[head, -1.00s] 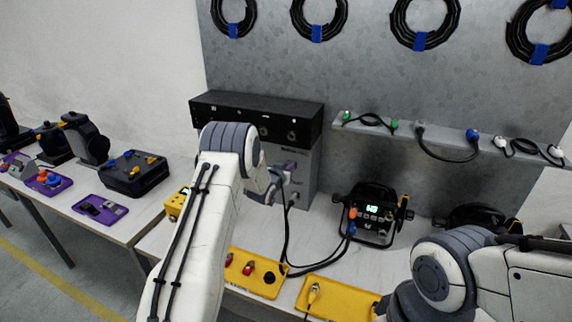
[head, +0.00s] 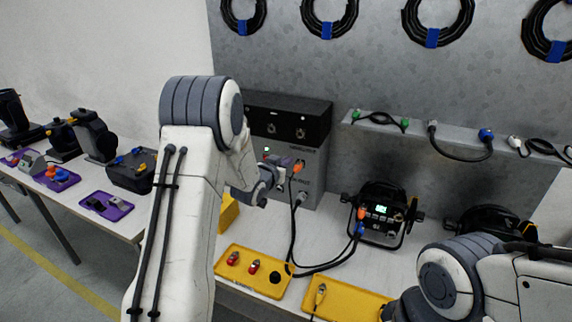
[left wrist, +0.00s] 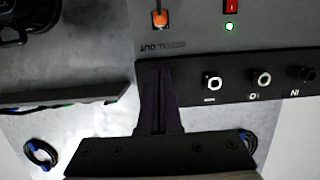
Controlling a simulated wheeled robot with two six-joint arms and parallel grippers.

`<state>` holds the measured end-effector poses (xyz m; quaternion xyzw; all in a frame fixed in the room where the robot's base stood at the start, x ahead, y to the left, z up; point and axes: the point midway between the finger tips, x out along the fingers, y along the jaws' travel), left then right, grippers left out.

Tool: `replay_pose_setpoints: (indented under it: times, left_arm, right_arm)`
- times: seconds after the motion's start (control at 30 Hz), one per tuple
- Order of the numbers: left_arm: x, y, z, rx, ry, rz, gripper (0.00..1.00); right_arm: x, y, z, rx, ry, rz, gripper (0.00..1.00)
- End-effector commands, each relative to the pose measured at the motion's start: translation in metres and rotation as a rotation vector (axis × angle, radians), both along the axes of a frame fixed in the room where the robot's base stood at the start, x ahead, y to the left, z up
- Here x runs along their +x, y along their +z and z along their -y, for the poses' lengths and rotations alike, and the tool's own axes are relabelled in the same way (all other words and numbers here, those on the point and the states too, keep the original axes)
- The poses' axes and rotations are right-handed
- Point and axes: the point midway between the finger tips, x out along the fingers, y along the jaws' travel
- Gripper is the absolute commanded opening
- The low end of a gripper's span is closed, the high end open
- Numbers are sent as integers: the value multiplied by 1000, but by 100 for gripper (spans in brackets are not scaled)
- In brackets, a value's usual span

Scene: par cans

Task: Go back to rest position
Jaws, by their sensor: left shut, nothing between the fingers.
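My left gripper (head: 286,163) is in front of the grey box (head: 313,165) under the black panel, with its fingers shut and empty. In the left wrist view its dark fingers (left wrist: 160,110) are together, in front of the panel. An orange plug (head: 298,167) sits in the grey box close to the fingertips; it also shows in the left wrist view (left wrist: 159,18), apart from the fingers, at a socket marked SIGNAL OUT. A green light (left wrist: 229,27) glows beside it. My right arm is at the lower right, its gripper out of sight.
A par can (head: 383,212) with a lit green display stands on the table, with cables running to it. Yellow trays (head: 228,268) lie in front. A shelf (head: 460,140) with short cables and coiled cables hang on the grey wall. Another table with purple trays (head: 107,206) is at left.

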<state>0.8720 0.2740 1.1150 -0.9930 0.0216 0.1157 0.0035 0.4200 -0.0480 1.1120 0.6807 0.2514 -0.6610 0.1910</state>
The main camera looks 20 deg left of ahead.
Motion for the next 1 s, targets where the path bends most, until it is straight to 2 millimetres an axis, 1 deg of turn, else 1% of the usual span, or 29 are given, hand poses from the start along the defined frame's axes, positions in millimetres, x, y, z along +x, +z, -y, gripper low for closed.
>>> replay_pose_setpoints:
  times: [0.37,0.47,0.57,0.63,0.67,0.7,0.77,0.8,0.87,0.9,0.97,1.0]
  left_arm:
    - [0,1,0,0,0,1,0]
    - [0,2,5,2,-5,-8,0]
    - [-6,5,29,13,-24,-63,0]
    - [-18,6,60,29,-49,-141,0]
    - [-27,7,76,37,-64,-184,0]
    - [-42,7,98,49,-85,-247,0]
    - [-70,7,132,73,-122,-352,0]
    - [-93,6,152,88,-147,-425,0]
    - [-132,3,178,112,-188,-532,0]
    - [-159,2,194,129,-217,-602,0]
    - [-201,0,212,159,-264,-701,0]
    - [-230,-1,221,181,-294,-768,0]
  right_arm:
    - [0,0,0,0,0,0,0]
    - [0,0,0,0,0,0,0]
    - [0,0,0,0,0,0,0]
    - [0,0,0,0,0,0,0]
    - [0,0,0,0,0,0,0]
    - [0,0,0,0,0,0,0]
    - [0,0,0,0,0,0,0]
    - [0,0,0,0,0,0,0]
    - [0,0,0,0,0,0,0]
    - [0,0,0,0,0,0,0]
    - [0,0,0,0,0,0,0]
    - [0,0,0,0,0,0,0]
